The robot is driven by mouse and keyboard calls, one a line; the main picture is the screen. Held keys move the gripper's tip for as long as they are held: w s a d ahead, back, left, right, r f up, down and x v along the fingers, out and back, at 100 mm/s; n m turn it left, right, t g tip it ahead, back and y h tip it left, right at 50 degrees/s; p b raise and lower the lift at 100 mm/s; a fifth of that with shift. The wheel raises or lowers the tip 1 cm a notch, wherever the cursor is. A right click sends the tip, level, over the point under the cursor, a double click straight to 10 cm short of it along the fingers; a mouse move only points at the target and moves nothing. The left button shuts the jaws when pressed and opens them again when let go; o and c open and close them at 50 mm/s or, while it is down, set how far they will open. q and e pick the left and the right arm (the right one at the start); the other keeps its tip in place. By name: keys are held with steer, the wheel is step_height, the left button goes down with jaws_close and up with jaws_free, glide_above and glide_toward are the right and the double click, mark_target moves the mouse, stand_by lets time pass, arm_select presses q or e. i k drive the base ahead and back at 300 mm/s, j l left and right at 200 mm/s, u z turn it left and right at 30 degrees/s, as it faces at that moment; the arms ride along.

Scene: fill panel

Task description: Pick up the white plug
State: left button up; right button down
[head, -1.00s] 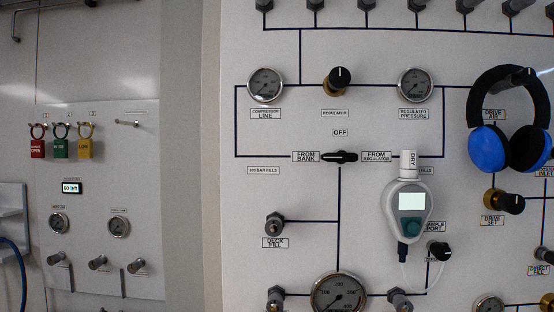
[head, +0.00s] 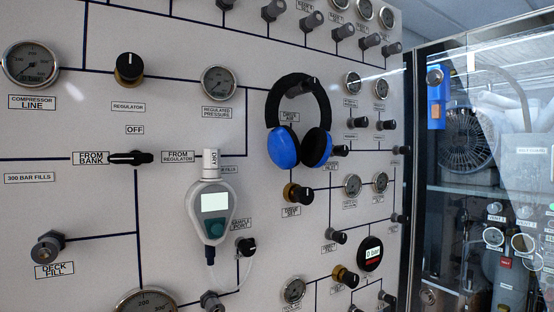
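A white cylindrical piece (head: 210,163) marked DRY stands upright at the top of a grey-and-white handheld meter on the panel, left of centre. It is the only plug-like white thing I can make out; I cannot tell for sure that it is the white plug. The handheld meter (head: 213,228) has a lit screen and a teal button, and a thin clear tube curves from its bottom to the sample port knob (head: 246,246). Neither of my grippers is in view.
Blue-and-black headphones (head: 284,148) hang right of the meter. Knobs, gauges and fittings stick out around it, including the selector lever (head: 130,158) and regulator knob (head: 130,68). A glass-fronted cabinet (head: 480,150) stands at the right, past the panel's edge.

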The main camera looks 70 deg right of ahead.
mark_target(211, 157)
steer(key=z, duration=1.85)
steer(key=l+u, duration=0.35)
steer(key=l, duration=1.2)
